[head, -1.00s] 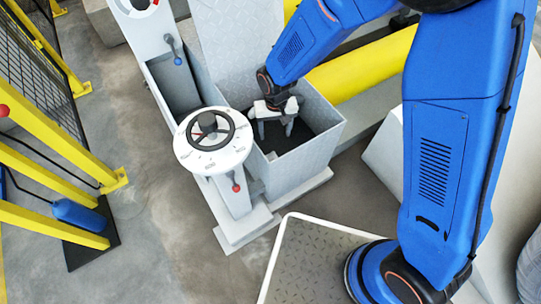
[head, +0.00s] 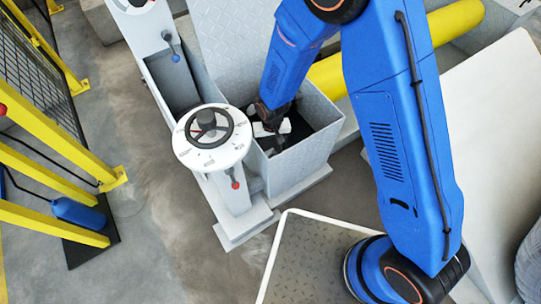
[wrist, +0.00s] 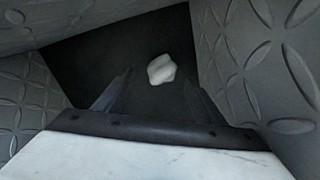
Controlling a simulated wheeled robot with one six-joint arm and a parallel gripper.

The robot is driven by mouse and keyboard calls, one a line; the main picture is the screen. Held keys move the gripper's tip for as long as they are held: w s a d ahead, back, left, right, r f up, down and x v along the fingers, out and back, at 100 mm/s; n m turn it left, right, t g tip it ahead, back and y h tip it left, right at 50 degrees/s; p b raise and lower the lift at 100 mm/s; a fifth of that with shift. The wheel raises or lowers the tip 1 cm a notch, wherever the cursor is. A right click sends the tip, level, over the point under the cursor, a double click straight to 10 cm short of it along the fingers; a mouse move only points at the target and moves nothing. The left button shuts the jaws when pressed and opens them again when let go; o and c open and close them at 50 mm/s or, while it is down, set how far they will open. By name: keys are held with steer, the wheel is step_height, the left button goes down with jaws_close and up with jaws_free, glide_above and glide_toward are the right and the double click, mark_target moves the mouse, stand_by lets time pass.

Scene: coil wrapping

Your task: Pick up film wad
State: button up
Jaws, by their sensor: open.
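The film wad (wrist: 161,69) is a small, pale, crumpled lump. In the wrist view it lies on the dark floor of a grey metal bin (head: 312,157), ahead of my fingertips and roughly centred between them. My gripper (wrist: 155,88) is open and empty, with its two dark fingers spread and pointing down into the bin. In the head view my gripper (head: 275,140) is inside the bin's opening, and the wad is hidden there.
The bin's patterned walls (wrist: 262,60) stand close on both sides of my gripper. A white round handwheel console (head: 212,137) stands just left of the bin. A yellow roller (head: 440,28) lies behind. A yellow guard frame (head: 50,150) is at far left.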

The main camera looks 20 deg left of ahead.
mark_target(271, 153)
steer(key=shift+f, duration=2.8)
steer(key=c, duration=1.1)
